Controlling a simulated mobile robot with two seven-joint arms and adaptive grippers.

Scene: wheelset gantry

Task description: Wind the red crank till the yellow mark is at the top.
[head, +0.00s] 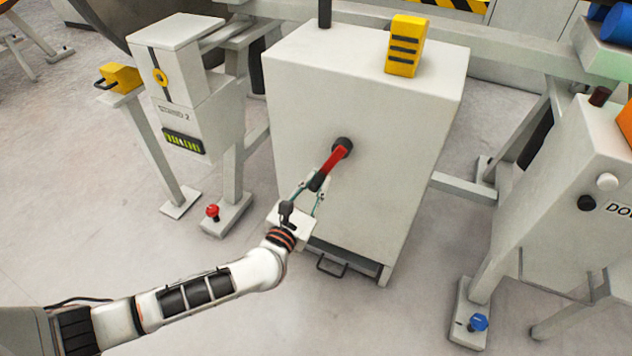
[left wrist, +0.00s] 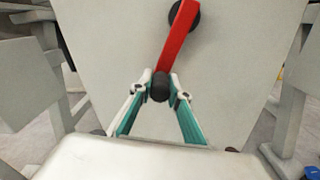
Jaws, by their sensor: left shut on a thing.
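The red crank (head: 334,160) sits on the front face of a grey cabinet (head: 310,110), on a dark round hub (head: 343,146). Its red arm points down and to the left from the hub. My left gripper (head: 316,184) is shut on the dark handle at the crank's lower end. In the left wrist view the fingers (left wrist: 160,85) close around the black knob (left wrist: 160,88), below the red arm (left wrist: 180,36). I cannot make out a yellow mark at the crank in either view. My right gripper is not in view.
A yellow slotted block (head: 405,46) stands on top of the cabinet. A grey post unit with a yellow ring (head: 160,78) stands to the left, with a red knob (head: 212,211) at its foot. A second grey housing (head: 570,190) stands to the right. A blue knob (head: 478,322) is low at the right.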

